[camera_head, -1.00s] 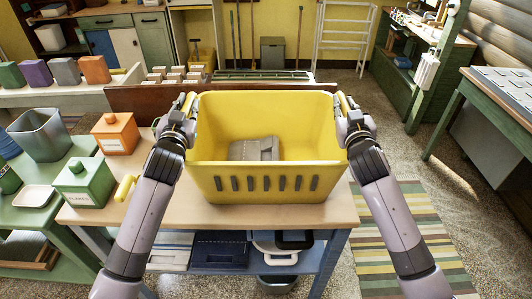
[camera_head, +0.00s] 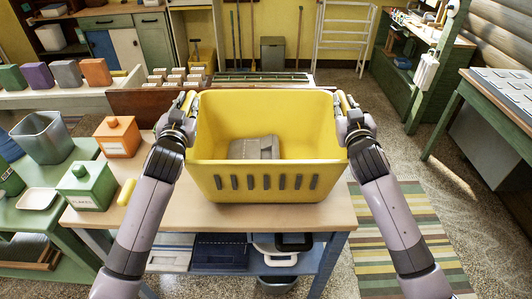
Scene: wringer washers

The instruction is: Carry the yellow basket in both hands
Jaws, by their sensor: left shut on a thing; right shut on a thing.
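The yellow basket (camera_head: 265,183) is in the middle of the head view, upright, over the wooden-topped table (camera_head: 235,217). A grey block-like thing (camera_head: 254,148) lies inside it. My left gripper (camera_head: 187,104) is shut on the basket's left side near the rim. My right gripper (camera_head: 345,104) is shut on its right side near the rim. The fingertips are partly hidden by my wrists and the basket wall. I cannot tell whether the basket's underside touches the tabletop.
An orange canister (camera_head: 117,138) and a green canister (camera_head: 87,186) stand left of the basket, with a grey bin (camera_head: 42,137) beyond. A green bench (camera_head: 497,108) is at the right. A striped rug (camera_head: 402,236) lies on the floor at right.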

